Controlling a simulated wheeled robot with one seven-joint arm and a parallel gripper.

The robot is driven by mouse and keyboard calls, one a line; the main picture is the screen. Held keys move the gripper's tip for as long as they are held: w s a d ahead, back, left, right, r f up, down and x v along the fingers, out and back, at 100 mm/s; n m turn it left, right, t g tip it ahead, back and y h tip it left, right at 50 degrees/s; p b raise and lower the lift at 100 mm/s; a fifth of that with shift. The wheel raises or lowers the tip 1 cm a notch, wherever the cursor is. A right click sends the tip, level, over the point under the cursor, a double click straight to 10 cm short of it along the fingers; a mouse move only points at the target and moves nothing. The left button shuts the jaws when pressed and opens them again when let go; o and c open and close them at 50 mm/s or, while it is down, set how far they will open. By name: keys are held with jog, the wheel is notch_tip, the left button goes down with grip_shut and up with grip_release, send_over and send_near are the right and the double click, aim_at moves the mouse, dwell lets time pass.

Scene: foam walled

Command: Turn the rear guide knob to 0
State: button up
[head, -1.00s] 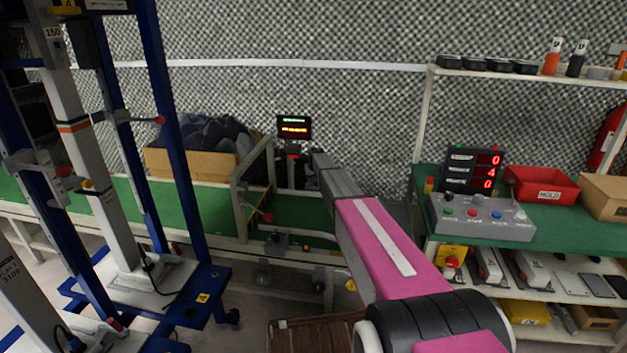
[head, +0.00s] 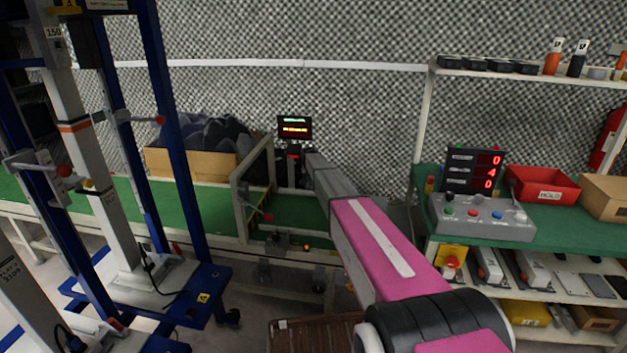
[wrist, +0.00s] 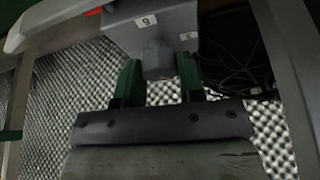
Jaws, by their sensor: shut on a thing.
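In the wrist view, my gripper (wrist: 158,82) has its two green fingers on either side of a grey knob (wrist: 158,62) and is shut on it. The knob sits against a grey housing (wrist: 180,25) with small white number labels; one reads 6, and the other is too small to read surely. I cannot tell the knob's setting. In the head view, my arm reaches to the conveyor frame (head: 241,205), and my gripper and the knob are not clearly seen there.
A small lit display (head: 294,128) stands beyond my arm. A blue-framed rack (head: 180,130) rises at the left. At the right, a green-topped bench (head: 560,231) holds a control box (head: 482,215) and a red tray (head: 541,184). Dark cables (wrist: 235,60) lie right of the knob.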

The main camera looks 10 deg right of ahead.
dwell(0.3)
jog(key=o, duration=0.9)
jog(key=shift+s+a+r, duration=0.1)
jog(key=shift+s+r, duration=0.1)
jog(key=shift+r, duration=0.3)
jog(key=v, duration=0.4)
jog(key=shift+f, duration=0.1)
jog(key=s+a, duration=0.5)
jog(key=s, duration=0.6)
